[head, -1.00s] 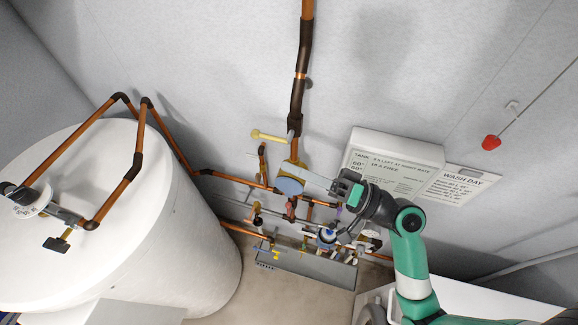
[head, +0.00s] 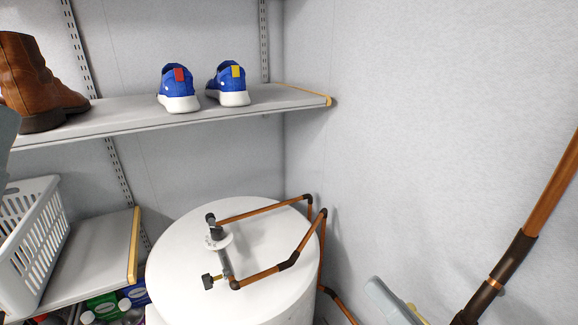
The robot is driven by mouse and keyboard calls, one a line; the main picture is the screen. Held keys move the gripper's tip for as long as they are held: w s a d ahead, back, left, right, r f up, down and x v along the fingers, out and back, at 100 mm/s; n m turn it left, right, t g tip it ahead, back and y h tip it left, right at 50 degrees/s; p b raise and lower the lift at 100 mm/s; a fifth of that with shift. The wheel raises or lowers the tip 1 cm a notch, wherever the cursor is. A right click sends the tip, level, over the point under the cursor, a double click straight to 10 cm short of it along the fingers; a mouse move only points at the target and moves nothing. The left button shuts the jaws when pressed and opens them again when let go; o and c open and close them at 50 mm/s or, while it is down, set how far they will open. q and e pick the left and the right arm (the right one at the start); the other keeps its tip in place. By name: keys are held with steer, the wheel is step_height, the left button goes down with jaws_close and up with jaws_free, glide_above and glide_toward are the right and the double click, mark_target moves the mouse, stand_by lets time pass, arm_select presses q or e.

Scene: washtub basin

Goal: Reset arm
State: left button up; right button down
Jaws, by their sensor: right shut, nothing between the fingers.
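Only the pale grey finger end of my right gripper (head: 388,299) shows, at the bottom edge of the head view, right of the tank. It is shut and holds nothing. The rest of this gripper and its arm are below the picture. A pale yellow piece shows partly hidden beside the finger. My left gripper cannot be made out.
A white tank (head: 185,270) with copper pipes (head: 262,208) stands at bottom centre. Blue shoes (head: 179,90) and a brown boot (head: 38,85) sit on a shelf (head: 130,122). A white basket (head: 32,235) is lower left. A copper pipe (head: 550,190) runs along the right wall.

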step_height(320, 180, up, 10)
steer(key=a+n+t, duration=0.2)
steer(key=n, duration=0.1)
steer(key=s+d+r+m+t+h+p, duration=0.1)
steer(key=s+d+r+m+t+h, duration=0.2)
steer(key=d+r+t+h, duration=0.4)
step_height(320, 180, up, 5)
steer(key=h, duration=0.5)
steer(key=shift+d+f+m+t, duration=0.2)
steer(key=shift+d+m+t, duration=0.2)
